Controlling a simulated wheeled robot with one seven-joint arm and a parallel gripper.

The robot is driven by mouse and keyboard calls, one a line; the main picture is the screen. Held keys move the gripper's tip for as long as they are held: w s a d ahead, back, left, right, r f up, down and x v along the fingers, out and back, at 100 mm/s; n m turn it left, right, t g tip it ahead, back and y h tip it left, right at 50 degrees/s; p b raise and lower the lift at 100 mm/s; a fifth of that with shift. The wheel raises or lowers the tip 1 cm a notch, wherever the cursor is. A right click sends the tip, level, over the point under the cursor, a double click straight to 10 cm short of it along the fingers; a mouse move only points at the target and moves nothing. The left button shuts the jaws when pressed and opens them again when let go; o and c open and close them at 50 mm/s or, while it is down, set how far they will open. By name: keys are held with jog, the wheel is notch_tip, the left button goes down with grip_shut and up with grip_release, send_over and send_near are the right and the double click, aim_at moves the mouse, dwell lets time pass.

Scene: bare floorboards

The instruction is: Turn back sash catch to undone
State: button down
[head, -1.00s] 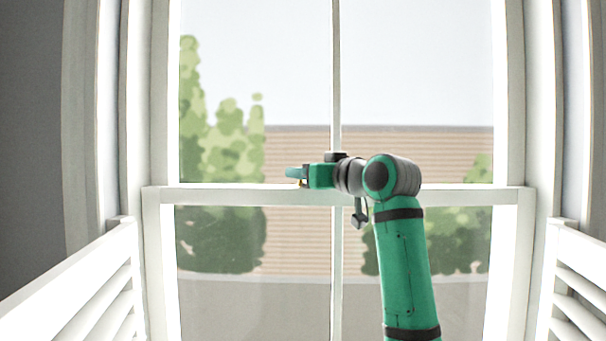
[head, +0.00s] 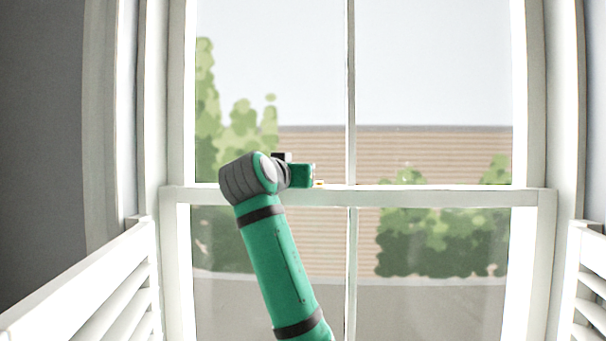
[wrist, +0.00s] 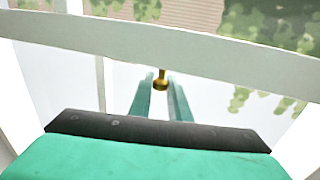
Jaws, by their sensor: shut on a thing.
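The sash catch is a small brass piece on the white meeting rail of the window. In the head view, a sliver of the catch (head: 319,184) shows just right of my gripper (head: 314,178); the rest is hidden behind the gripper. In the wrist view, its rounded brass knob (wrist: 160,84) sits between the tips of my two green fingers (wrist: 161,86). The fingers are shut on it. The catch's base and its exact angle cannot be made out.
The white meeting rail (head: 430,197) crosses the window, with a thin upright bar (head: 351,90) in the middle. White louvred shutters stand open at the left (head: 95,275) and right (head: 590,270). The space before the right-hand panes is clear.

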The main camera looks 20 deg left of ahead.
jog(key=shift+w+a+m+h, duration=0.15)
jog(key=shift+m+h, duration=0.35)
jog(key=shift+h, duration=0.25)
jog(key=shift+w+a+m+h, duration=0.15)
jog(key=shift+m+h, duration=0.35)
jog(key=shift+h, duration=0.25)
jog(key=shift+w, duration=0.1)
jog(key=c, duration=1.7)
grip_release()
